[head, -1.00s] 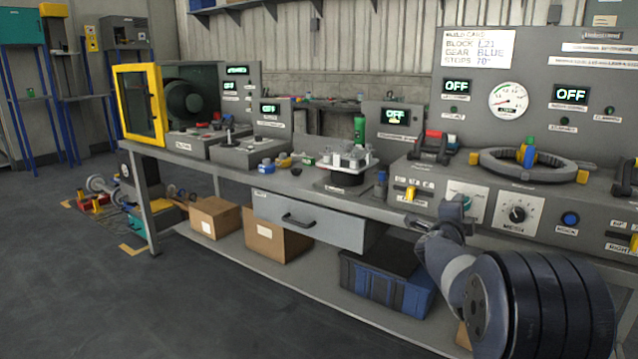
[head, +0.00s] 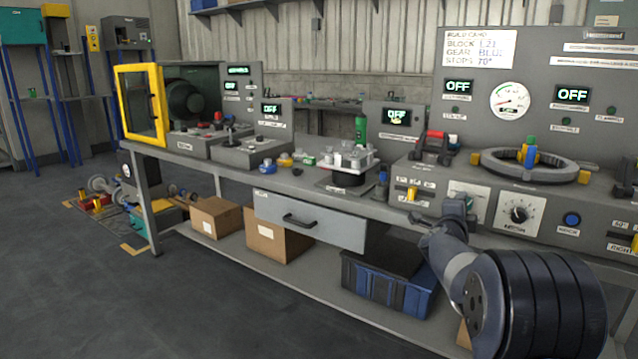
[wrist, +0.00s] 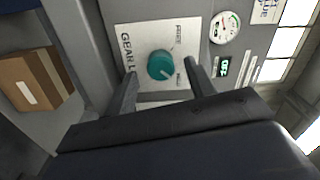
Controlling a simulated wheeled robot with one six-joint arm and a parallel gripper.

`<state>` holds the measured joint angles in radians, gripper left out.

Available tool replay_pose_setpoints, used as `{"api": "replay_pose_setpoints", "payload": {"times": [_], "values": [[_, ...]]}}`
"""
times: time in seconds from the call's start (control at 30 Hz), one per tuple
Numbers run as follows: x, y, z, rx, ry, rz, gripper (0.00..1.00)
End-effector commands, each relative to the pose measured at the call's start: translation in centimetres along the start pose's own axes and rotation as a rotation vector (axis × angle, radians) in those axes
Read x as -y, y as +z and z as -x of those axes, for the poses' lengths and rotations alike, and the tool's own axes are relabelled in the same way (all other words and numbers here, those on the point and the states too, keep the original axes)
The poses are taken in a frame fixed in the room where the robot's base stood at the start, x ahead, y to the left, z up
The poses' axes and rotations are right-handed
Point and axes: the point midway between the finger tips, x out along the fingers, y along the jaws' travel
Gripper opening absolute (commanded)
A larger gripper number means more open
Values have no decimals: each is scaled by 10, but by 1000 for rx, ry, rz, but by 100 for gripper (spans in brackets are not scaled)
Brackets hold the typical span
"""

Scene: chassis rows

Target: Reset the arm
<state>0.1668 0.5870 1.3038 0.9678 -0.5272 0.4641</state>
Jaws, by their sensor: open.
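My arm comes in from the lower right in the head view and reaches toward the front face of the right bench console. My gripper (wrist: 158,88) is open in the wrist view, with one finger on each side of a teal knob (wrist: 161,65). The knob sits on a white panel (wrist: 128,42) whose lettering begins with "GEAR". Nothing is between the fingers in their grip, and I cannot tell how far the knob is beyond the fingertips. In the head view my arm's end covers part of this panel (head: 481,192), and the fingers are hard to make out.
The grey console (head: 400,172) carries a ring fixture (head: 500,165), a black dial (head: 519,214) and a blue button (head: 571,219). A drawer (head: 335,229) stands out under the bench. Boxes and a blue crate (head: 360,283) fill the shelf below. Floor at the left front is clear.

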Motion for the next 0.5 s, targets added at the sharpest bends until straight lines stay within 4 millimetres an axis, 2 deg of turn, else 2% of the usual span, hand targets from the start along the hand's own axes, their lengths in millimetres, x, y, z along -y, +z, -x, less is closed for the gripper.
{"api": "replay_pose_setpoints", "payload": {"times": [0.5], "values": [[2, 0, 86, 3, -1, -1, 52]]}}
